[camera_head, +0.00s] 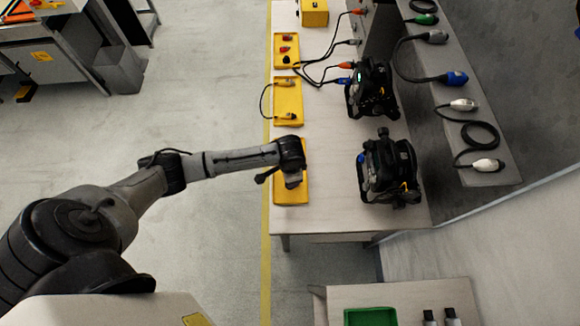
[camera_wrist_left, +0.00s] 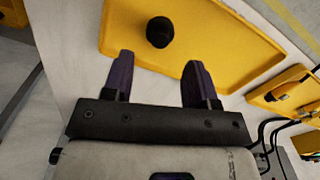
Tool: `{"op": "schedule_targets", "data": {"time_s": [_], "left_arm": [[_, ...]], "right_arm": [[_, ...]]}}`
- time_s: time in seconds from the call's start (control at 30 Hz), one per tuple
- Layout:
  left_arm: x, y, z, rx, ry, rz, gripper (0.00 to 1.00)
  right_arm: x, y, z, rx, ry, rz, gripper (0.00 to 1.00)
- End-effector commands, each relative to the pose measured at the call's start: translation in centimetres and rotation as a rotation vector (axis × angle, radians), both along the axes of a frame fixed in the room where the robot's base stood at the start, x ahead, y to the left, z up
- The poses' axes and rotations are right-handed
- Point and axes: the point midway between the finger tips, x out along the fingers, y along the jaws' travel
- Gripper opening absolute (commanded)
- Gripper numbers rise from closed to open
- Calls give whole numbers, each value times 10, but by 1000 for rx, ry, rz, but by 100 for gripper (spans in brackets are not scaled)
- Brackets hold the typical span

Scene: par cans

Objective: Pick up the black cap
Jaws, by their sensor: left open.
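The black cap (camera_wrist_left: 160,32) is a small round dark piece on a yellow tray (camera_wrist_left: 228,45) in the left wrist view. My left gripper (camera_wrist_left: 160,66) is open, with its two dark fingers apart. The cap shows just beyond the fingertips, roughly centred between them, and nothing is between the fingers. In the head view the same yellow tray (camera_head: 291,196) lies on the bench below my left gripper (camera_head: 293,181), which hides the cap there. My right gripper is in neither view.
More yellow trays (camera_head: 276,122) with small parts and a cable line the bench's left edge. Two black devices (camera_head: 381,168) (camera_head: 371,90) stand to the right. Cables with coloured plugs lie on a shelf (camera_head: 490,140) at right. Bare bench (camera_head: 330,180) lies between tray and devices.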

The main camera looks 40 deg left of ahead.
Motion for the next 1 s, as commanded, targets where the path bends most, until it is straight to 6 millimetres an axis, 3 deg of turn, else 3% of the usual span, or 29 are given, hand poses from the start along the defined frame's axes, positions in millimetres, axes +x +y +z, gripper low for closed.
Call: {"op": "schedule_targets", "data": {"time_s": [0.5,0.83,1.0], "left_arm": [[0,-1,-50,1,0,0,53],[0,-1,-53,0,-1,-1,53],[0,-1,-53,0,-1,-1,36]], "right_arm": [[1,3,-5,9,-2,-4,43],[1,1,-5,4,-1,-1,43],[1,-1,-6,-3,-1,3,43]]}}
